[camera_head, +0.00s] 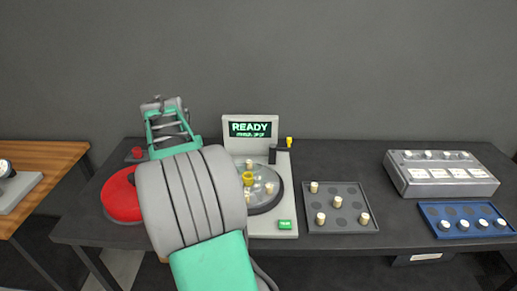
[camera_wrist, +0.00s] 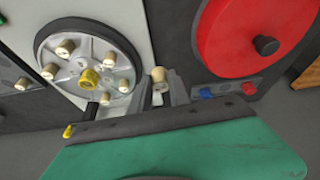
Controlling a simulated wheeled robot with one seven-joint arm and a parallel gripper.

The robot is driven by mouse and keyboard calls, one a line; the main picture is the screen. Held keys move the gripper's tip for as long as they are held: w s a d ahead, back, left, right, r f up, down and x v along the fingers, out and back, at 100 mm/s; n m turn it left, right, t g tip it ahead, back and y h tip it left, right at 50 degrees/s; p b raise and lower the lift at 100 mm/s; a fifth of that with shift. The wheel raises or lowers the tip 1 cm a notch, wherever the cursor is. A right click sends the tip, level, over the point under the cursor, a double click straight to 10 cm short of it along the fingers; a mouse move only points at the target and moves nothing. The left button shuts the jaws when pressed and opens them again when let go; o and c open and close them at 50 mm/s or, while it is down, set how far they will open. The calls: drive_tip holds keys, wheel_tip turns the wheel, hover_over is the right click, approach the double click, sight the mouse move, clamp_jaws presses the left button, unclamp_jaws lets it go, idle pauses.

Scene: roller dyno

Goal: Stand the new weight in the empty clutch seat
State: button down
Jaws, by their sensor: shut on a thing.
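My gripper (camera_wrist: 160,90) is shut on a cream cylindrical weight (camera_wrist: 158,75), held beside the clutch disc in the wrist view. The round metal clutch (camera_wrist: 88,92) has a dark rim, a yellow centre hub (camera_wrist: 90,77) and several cream weights standing around it. The held weight is to the right of the rim in that view; its height above the base is hard to judge. I cannot make out the empty seat clearly. In the head view the clutch (camera_head: 264,205) is partly hidden by my arm, which also hides my gripper.
The dyno screen (camera_head: 250,129) reads READY. A grey tray (camera_head: 327,220) holds several cream weights. Farther right are a blue tray (camera_head: 470,232) with pale-topped weights and a grey box (camera_head: 440,185). A red disc (camera_head: 120,195) lies left of my arm.

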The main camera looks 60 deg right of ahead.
drive_tip(key=s+d+f+m+g+p, duration=0.1)
drive_tip(key=s+d+f+m+g, duration=0.15)
drive_tip(key=s+d+m, duration=1.1)
drive_tip(key=s+d+f+n+b, duration=0.1)
drive_tip(key=d+n, duration=0.1)
drive_tip(key=s+d+f+n+b, duration=0.1)
drive_tip(key=d+f, duration=0.1)
drive_tip(key=s+d+f+n+b, duration=0.2)
drive_tip(key=shift+d+f+n+h, duration=0.25)
drive_tip(key=shift+d+n+h, duration=0.1)
drive_tip(key=shift+h, duration=0.05)
drive_tip(key=shift+a, duration=0.15)
drive_tip(key=shift+f+b, duration=0.6)
drive_tip(key=shift+f, duration=0.1)
drive_tip(key=c, duration=1.2)
unclamp_jaws()
drive_tip(key=shift+o, duration=0.6)
